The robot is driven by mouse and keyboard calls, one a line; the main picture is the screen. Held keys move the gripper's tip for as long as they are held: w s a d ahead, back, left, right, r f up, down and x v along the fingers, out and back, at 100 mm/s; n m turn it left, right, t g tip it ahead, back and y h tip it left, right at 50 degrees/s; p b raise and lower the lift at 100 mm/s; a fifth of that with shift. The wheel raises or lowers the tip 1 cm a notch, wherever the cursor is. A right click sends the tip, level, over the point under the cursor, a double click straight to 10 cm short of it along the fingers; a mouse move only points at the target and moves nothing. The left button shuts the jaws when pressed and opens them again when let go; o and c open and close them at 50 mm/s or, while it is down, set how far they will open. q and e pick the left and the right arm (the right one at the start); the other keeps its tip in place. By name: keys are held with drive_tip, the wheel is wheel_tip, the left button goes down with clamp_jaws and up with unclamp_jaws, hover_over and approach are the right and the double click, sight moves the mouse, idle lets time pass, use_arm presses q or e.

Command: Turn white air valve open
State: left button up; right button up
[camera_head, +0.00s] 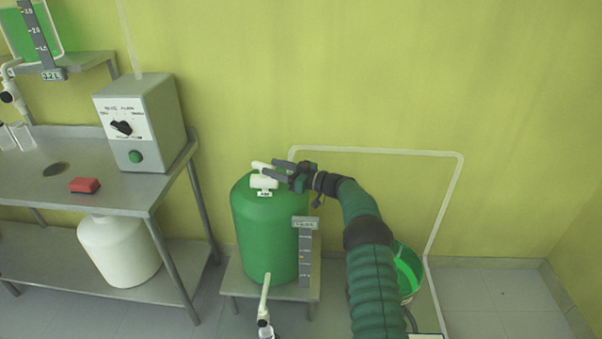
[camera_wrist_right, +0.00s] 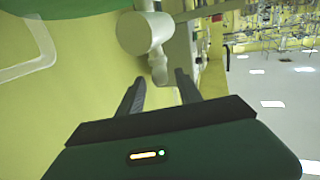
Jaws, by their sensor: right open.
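The white air valve (camera_head: 263,181) sits on top of a green tank (camera_head: 262,228), above a small label. My right gripper (camera_head: 276,169) is at the top of the tank, just right of the valve, with its fingers pointing left at it. In the right wrist view the two dark fingers (camera_wrist_right: 158,92) are apart. The white valve (camera_wrist_right: 145,32) shows ahead of them, its lower part near the gap between the fingertips. I cannot tell whether the fingers touch it. My left gripper does not show.
A grey control box (camera_head: 143,122) with a knob and green button stands on a metal table (camera_head: 110,190) at left, beside a red block (camera_head: 84,185). A white pipe (camera_head: 380,151) runs along the wall. A green bucket (camera_head: 407,268) stands behind my right arm.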

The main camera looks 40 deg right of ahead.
drive_tip(key=p+v, duration=0.1)
drive_tip(key=v, duration=1.1)
drive_tip(key=shift+d, duration=0.1)
